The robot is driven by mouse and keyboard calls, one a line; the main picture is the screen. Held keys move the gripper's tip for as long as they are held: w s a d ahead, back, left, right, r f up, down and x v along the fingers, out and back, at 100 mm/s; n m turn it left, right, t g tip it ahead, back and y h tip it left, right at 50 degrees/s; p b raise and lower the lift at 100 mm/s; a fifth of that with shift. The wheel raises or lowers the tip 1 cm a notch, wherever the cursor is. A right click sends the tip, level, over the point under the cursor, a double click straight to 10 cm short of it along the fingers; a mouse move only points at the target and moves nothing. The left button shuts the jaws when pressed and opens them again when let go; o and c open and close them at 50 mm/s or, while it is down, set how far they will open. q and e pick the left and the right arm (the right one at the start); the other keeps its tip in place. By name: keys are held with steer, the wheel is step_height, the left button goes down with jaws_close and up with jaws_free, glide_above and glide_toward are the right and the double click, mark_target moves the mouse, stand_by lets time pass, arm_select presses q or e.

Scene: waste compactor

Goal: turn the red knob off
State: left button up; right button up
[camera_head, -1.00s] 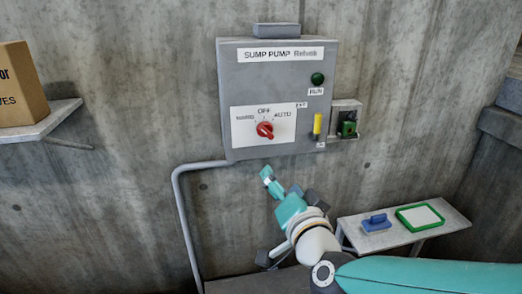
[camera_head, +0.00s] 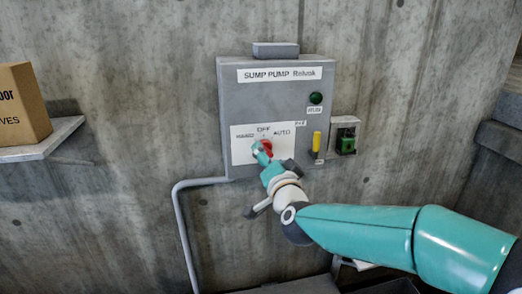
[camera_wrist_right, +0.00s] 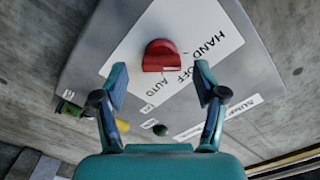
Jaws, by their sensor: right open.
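The red knob (camera_head: 268,146) is on the white label plate (camera_head: 240,152) marked with OFF and AUTO, low on the grey SUMP PUMP box (camera_head: 235,105). My right gripper (camera_head: 260,152) is in front of the knob and partly covers it. In the right wrist view, the red knob (camera_wrist_right: 164,56) lies just beyond the open fingers of my right gripper (camera_wrist_right: 160,78), roughly between their tips. A gap shows on both sides, and the fingers are not closed on it. I cannot tell exactly which mark the knob points to. My left gripper is not in view.
A green RUN light (camera_head: 316,98) and a yellow handle (camera_head: 317,141) are on the box. A green switch (camera_head: 346,146) is beside it. A grey pipe (camera_head: 182,225) runs down the concrete wall. A shelf (camera_head: 55,138) with a cardboard box (camera_head: 22,104) is at left.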

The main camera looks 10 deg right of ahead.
steer(key=shift+w, duration=1.1)
